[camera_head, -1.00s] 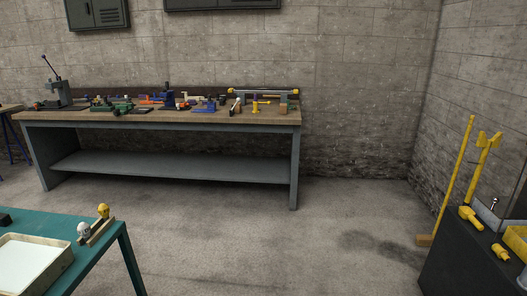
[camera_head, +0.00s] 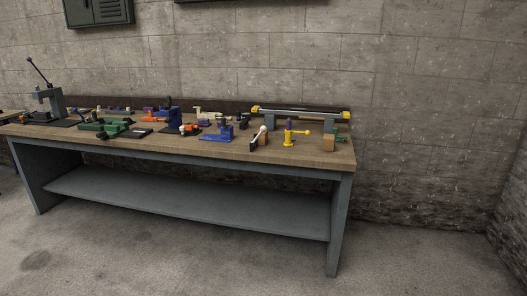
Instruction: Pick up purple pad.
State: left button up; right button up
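A small purple piece (camera_head: 289,124) stands at the top of a yellow fixture (camera_head: 289,138) on the right part of the workbench (camera_head: 230,150). It may be the purple pad, but it is too small to be sure. Other small bluish or purple bits lie further left among the tools and cannot be told apart clearly. Neither of my grippers is in view.
Blue vises (camera_head: 220,132), green clamps (camera_head: 105,125) and a press (camera_head: 47,100) crowd the bench top. A long yellow-ended bar (camera_head: 300,112) sits at its right rear. The lower shelf (camera_head: 190,195) is empty. The floor in front (camera_head: 180,260) is clear.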

aim_at(202, 123)
jog(key=i+j+z, duration=0.15)
jog(key=i, duration=0.3)
jog(key=i+j+z, duration=0.1)
jog(key=i, duration=0.35)
jog(key=i+j+z, duration=0.15)
jog(key=i, duration=0.25)
jog(key=i+j+u, duration=0.15)
jog(key=j, duration=0.25)
jog(key=i+j+u, duration=0.2)
jog(key=j, duration=0.2)
jog(key=i+j+u, duration=0.15)
jog(key=j, duration=0.2)
jog(key=i+j+u, duration=0.1)
jog(key=j, duration=0.7)
